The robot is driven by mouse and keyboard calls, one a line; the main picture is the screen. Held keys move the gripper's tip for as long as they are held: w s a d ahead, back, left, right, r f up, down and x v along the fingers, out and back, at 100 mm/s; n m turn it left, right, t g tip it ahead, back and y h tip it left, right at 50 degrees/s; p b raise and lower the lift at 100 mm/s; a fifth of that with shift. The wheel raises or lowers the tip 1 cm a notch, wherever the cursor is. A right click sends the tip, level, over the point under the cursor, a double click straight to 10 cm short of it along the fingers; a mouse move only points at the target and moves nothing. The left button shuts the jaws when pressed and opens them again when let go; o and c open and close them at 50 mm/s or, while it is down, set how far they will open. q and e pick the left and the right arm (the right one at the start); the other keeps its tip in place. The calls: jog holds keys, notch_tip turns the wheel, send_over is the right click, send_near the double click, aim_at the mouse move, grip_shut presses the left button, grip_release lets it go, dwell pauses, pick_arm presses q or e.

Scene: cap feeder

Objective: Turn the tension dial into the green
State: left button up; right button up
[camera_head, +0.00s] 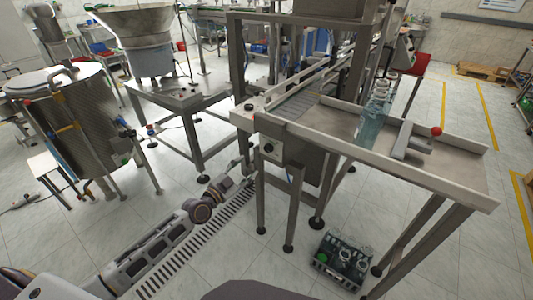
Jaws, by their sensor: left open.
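A small pale plate with a dark round knob, which looks like the tension dial (268,148), is on the front of the metal conveyor frame, below its left end. Its markings and any green zone are too small to make out. My left arm reaches up from the bottom left, and my left gripper (246,166) is just left of and slightly below the dial. The gripper is open and appears empty; I cannot tell whether it touches the dial or the frame. My right gripper is not in view.
The conveyor table (420,155) extends right, with clear bottles (375,112) and a red-knobbed lever (436,131) on it. A steel tank (75,125) and a bowl feeder (145,45) stand left.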

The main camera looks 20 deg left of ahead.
aim_at(267, 150)
pick_arm(q)
jog(key=shift+w, duration=0.15)
jog(key=shift+x, duration=6.1)
jog(key=shift+w+d+f+b, duration=0.1)
jog(key=shift+w+d+b, duration=0.05)
jog(key=shift+w+b, duration=0.2)
jog(key=shift+w+d, duration=0.1)
jog(key=shift+w, duration=0.15)
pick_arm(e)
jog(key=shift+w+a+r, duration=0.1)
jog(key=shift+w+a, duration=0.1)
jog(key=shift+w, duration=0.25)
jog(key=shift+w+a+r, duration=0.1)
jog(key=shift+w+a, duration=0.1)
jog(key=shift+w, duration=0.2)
pick_arm(q)
jog(key=c, duration=1)
jog(key=shift+c, duration=0.2)
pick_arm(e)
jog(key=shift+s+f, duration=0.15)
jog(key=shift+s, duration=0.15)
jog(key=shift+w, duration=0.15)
